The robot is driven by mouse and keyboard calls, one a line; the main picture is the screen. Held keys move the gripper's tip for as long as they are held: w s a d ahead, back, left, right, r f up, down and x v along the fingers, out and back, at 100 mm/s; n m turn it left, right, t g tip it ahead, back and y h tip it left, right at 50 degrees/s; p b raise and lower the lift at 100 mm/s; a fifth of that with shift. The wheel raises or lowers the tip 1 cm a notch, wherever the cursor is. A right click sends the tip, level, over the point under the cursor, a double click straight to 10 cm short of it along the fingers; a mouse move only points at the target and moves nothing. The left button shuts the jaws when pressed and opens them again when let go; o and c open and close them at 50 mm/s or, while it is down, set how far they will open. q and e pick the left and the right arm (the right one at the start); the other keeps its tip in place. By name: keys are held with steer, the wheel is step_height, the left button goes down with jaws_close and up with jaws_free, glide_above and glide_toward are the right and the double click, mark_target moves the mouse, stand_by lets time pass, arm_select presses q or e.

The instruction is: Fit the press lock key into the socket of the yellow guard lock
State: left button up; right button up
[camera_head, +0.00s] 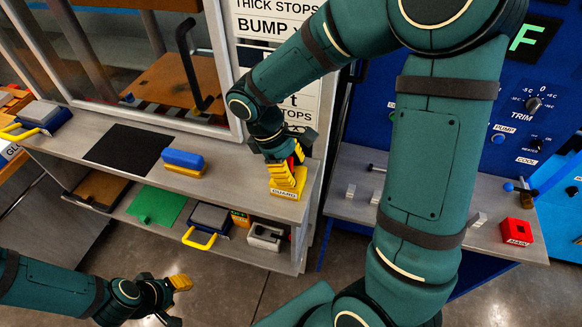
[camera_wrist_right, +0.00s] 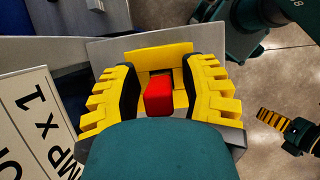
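The yellow guard lock (camera_head: 286,193), labelled GUARD, sits near the right end of the grey shelf. It also shows in the right wrist view (camera_wrist_right: 160,57). My right gripper (camera_head: 289,177) is directly over it, fingers pointing down. The red press lock key (camera_wrist_right: 158,95) is between its fingers, in front of the yellow lock. Gaps show between the key and both finger pads, so the gripper looks open around it. The key's lower end is hidden; I cannot tell how deep it sits in the socket. My left gripper (camera_head: 183,302) is open and empty at the lower left, over the floor.
A blue-and-yellow brush (camera_head: 183,162) and a black mat (camera_head: 128,148) lie on the shelf left of the lock. A red block labelled MAIN (camera_head: 517,231) sits on the right bench. The framed window and sign panel stand close behind my right gripper.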

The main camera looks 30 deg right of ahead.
steer(key=v, duration=1.2)
step_height(320, 180, up, 12)
steer(key=p, duration=0.6)
stand_by(0.4)
steer(key=shift+s, duration=0.1)
stand_by(0.3)
